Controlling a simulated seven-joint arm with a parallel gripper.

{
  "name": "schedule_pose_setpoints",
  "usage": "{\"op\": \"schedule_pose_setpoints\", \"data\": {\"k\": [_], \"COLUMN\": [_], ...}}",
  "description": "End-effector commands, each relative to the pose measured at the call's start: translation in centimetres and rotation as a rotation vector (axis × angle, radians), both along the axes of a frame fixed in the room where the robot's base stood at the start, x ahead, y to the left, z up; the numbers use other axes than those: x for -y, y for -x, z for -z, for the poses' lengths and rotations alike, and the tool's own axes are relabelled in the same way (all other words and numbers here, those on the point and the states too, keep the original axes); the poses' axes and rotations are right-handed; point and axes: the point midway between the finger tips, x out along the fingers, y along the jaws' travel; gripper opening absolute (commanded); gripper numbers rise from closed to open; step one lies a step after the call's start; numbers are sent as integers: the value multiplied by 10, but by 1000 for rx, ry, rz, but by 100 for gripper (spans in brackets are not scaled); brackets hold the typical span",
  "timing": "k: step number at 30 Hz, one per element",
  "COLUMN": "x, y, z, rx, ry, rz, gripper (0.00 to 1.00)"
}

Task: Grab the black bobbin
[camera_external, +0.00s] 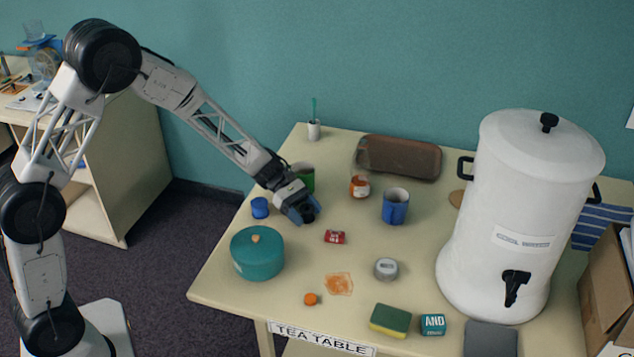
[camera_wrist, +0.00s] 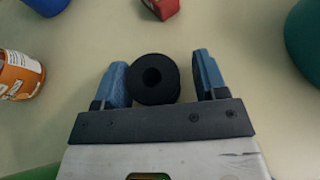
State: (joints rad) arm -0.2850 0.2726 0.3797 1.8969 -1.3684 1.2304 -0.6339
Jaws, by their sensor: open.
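The black bobbin (camera_wrist: 155,79) is a short black cylinder with a hole in its middle. In the wrist view it sits between the two blue fingers of my gripper (camera_wrist: 162,82). The fingers are open; the bobbin is close to the left finger, and a wider gap shows on the right. In the external view my gripper (camera_external: 304,211) is low over the tea table, and a dark shape at its fingers (camera_external: 309,212) appears to be the bobbin, partly hidden.
A tall white urn (camera_external: 520,210) stands at the right.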

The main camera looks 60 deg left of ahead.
Motion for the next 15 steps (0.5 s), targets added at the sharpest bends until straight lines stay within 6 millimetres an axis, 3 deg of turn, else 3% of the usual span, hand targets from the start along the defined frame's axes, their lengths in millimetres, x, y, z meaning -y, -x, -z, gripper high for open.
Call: {"op": "schedule_pose_setpoints", "data": {"k": [7, 15], "x": [0, 0], "y": [0, 0], "z": [0, 0], "rx": [0, 0], "ry": [0, 0], "rz": [0, 0], "gripper": [66, 24]}}
